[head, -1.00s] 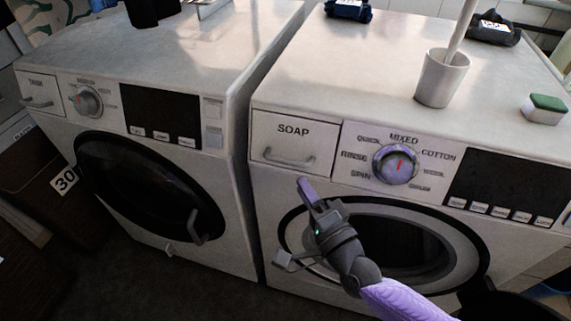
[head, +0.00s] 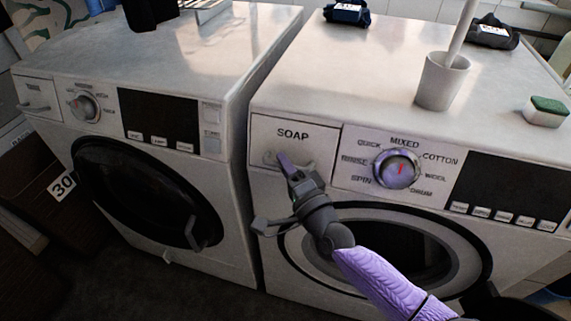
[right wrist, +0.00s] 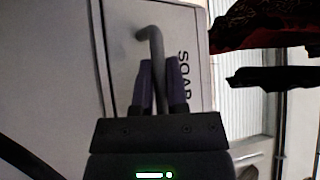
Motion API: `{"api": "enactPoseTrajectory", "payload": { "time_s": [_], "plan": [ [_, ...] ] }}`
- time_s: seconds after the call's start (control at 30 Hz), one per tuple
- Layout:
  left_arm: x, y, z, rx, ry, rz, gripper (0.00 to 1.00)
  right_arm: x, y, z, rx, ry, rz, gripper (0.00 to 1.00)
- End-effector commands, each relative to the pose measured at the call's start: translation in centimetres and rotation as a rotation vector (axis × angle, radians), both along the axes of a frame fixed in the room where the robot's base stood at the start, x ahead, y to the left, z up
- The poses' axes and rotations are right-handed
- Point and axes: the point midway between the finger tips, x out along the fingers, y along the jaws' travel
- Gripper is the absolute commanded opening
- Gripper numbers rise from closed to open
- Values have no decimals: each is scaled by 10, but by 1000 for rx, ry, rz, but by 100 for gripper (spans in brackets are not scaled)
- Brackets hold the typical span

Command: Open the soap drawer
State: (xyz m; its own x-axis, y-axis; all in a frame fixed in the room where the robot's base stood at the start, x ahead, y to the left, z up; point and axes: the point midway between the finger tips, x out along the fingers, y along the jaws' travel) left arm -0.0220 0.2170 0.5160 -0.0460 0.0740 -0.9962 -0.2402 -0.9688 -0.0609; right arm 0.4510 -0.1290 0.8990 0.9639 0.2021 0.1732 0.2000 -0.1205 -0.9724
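The soap drawer (head: 325,160) is the white panel marked SOAP at the upper left of the right washing machine's front. It looks closed, its face level with the panel around it. My right gripper (head: 284,160) is at the drawer's handle, and it covers most of the handle in the head view. In the right wrist view, the grey handle (right wrist: 152,42) runs down between the two dark fingers (right wrist: 159,85). The fingers are close together, with the bar filling the gap between them. My left gripper is out of view.
The control knob (head: 397,169) is right of the drawer, and the round door (head: 400,250) is below. A white cup (head: 438,85) and a green-topped sponge (head: 546,110) stand on top. Another washing machine (head: 150,60) stands close on the left.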

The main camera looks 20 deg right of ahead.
Motion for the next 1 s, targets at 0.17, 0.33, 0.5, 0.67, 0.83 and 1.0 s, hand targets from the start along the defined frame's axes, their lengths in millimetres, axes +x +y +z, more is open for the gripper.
{"api": "enactPoseTrajectory", "payload": {
  "time_s": [0.17, 0.33, 0.5, 0.67, 0.83, 1.0],
  "plan": [
    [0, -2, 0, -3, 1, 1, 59, 0, 0, 0, 0, 1, 0, 0],
    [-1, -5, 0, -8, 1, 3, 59, 0, 0, -1, 0, 1, 0, 0],
    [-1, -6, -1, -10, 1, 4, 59, 0, 0, -1, 0, 1, 0, 0],
    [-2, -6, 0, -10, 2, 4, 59, 0, 0, -1, -1, 2, 1, 0],
    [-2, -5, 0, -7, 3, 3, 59, 0, 0, -1, -1, 2, 1, 0],
    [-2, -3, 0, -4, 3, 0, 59, 0, 0, -1, -1, 2, 1, 0]
  ]
}}
